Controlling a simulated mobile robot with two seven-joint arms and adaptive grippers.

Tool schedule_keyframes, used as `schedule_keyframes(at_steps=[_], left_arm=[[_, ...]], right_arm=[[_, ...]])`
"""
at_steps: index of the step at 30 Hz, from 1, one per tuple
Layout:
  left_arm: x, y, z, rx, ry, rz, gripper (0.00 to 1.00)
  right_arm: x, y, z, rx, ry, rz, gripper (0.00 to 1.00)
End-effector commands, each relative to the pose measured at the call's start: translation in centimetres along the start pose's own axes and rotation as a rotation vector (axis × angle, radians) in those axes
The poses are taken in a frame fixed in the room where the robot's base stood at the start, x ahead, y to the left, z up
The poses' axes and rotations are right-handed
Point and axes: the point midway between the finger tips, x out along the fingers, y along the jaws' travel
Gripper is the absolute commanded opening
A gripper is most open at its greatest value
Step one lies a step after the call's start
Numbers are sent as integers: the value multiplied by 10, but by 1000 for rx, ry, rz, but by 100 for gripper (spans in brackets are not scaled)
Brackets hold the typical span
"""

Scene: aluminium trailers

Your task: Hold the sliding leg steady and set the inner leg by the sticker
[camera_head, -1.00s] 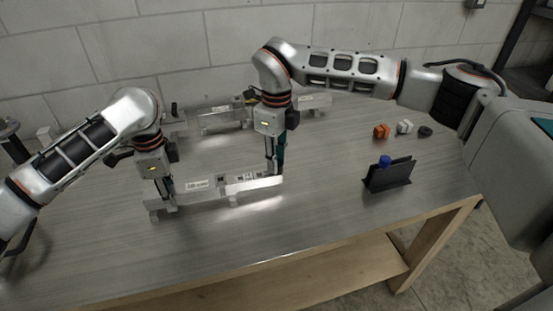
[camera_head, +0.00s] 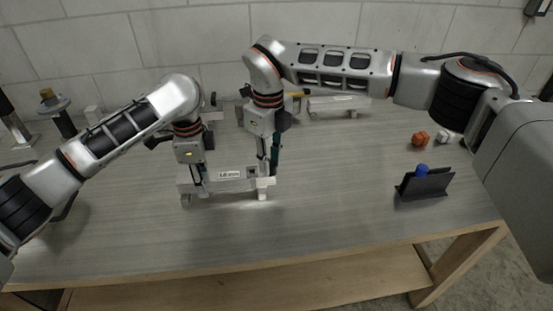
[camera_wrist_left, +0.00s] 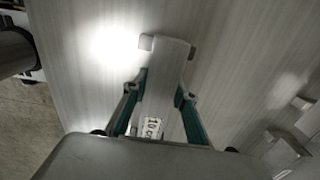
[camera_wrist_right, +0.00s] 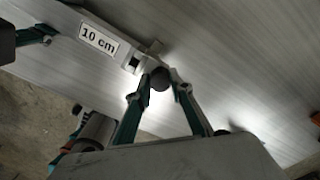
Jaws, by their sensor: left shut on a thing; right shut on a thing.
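The aluminium sliding leg (camera_head: 228,187) lies along the table, with a white "10 cm" sticker (camera_wrist_right: 98,38) that also shows in the left wrist view (camera_wrist_left: 152,127). My left gripper (camera_head: 200,190) comes down from above and is shut on the sliding leg, one finger on each side in the left wrist view (camera_wrist_left: 160,92). My right gripper (camera_head: 273,170) is shut at the right end on the inner leg (camera_head: 266,183), around a dark round part (camera_wrist_right: 158,80). The two grippers are close together. Most of the inner leg is hidden.
A dark holder with a blue-topped item (camera_head: 424,185) stands at the right. An orange part (camera_head: 420,139) and a white part (camera_head: 442,137) lie behind it. Other aluminium pieces (camera_head: 335,104) lie at the back near the wall. The front of the table is clear.

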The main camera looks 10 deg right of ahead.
Motion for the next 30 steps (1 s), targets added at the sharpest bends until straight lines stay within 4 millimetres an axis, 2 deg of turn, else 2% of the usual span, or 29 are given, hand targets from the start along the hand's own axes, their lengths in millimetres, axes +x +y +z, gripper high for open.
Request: schedule_keyframes(at_steps=[3, 4, 6, 15, 19, 23, 30], left_arm=[[0, 2, -5, 3, 8, 2, 0], [0, 2, -5, 3, 8, 2, 0], [0, 2, -5, 3, 9, 2, 0], [0, 1, -3, 1, 6, 2, 0], [0, 1, -2, 0, 5, 2, 0], [0, 1, -2, 0, 4, 2, 0], [0, 1, -2, 0, 4, 2, 0]], right_arm=[[0, 4, 1, -6, -3, 5, 0], [0, 4, 1, -6, -3, 5, 23], [0, 4, 1, -6, -3, 5, 38], [0, 2, 1, -3, -2, 3, 38], [-7, 1, 1, -3, -3, 1, 38], [-25, 1, 1, -4, -5, 0, 38], [-75, 1, 1, -2, -5, 0, 38]])
